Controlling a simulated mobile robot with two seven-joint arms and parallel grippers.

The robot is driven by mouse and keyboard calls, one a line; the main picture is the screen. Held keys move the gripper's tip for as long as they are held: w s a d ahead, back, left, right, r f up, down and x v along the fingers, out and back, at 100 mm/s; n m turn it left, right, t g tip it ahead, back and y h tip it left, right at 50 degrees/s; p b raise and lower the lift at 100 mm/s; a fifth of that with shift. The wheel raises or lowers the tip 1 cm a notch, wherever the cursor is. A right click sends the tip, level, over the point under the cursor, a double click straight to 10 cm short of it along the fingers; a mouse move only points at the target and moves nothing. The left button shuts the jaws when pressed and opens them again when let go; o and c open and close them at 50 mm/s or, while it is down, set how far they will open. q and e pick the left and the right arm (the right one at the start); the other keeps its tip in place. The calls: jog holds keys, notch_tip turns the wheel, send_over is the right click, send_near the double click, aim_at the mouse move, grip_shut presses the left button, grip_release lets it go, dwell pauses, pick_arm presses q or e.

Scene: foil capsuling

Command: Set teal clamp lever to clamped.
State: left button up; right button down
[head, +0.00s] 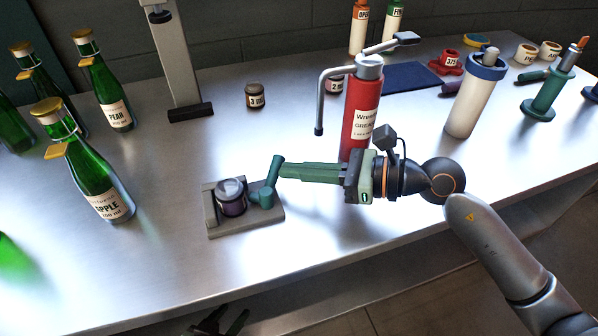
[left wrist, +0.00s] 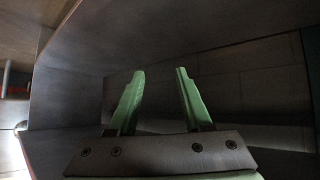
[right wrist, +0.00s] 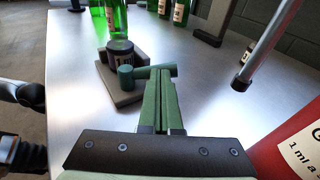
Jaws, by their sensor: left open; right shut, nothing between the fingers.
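The teal clamp lever (head: 273,171) rises from its pivot on the right side of a grey clamp base (head: 221,230), leaning slightly right. In the right wrist view the lever (right wrist: 156,71) points sideways from its upright teal post (right wrist: 126,78). A dark jar (head: 232,199) sits in the clamp beside it. My right gripper (head: 284,170) is shut and empty, its fingertips right at the lever; whether they touch it I cannot tell. It also shows in the right wrist view (right wrist: 160,78). My left gripper (left wrist: 157,78) is open and empty, low by the table's front edge.
A red grease cylinder (head: 362,110) with a bent pipe stands just behind my right gripper. Green bottles (head: 104,190) stand at the left, a grey stand (head: 178,60) behind. The metal table (head: 330,225) is clear in front of my right gripper.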

jog(key=shift+w+a+n+g+b, duration=0.45)
jog(key=shift+n+g+b, duration=0.3)
jog(key=shift+b, duration=0.4)
jog(key=shift+w, duration=0.1)
pick_arm(q)
jog(key=w+r+t, duration=0.3)
jog(key=w+r, duration=0.1)
jog(key=r, duration=0.1)
jog(key=shift+w+a+m, duration=0.25)
jog(key=shift+a+m, duration=0.05)
jog(key=shift+a, duration=0.05)
